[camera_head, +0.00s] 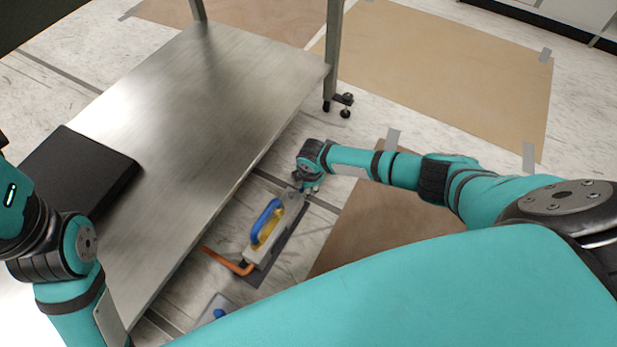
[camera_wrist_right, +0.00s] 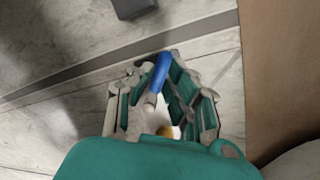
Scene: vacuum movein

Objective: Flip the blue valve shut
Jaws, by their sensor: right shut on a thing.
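The blue valve (camera_wrist_right: 160,72) is a short blue lever on a pale metal fitting in the right wrist view. It sits between the fingertips of my right gripper (camera_wrist_right: 162,88), which is shut on it. In the head view my right gripper (camera_head: 309,187) is low over the floor, at the far end of a grey device. That device has a blue handle (camera_head: 265,222), a yellow part and an orange hose (camera_head: 226,262). The valve is too small or hidden to make out there. My left arm shows at the left, but its gripper is out of view.
A metal shelf (camera_head: 205,100) stands left of the device, with a black box (camera_head: 78,180) on it. Its leg (camera_head: 333,55) and foot are beyond my right gripper. Brown sheets (camera_head: 450,70) are taped to the floor. A small grey item (camera_head: 217,308) lies nearby.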

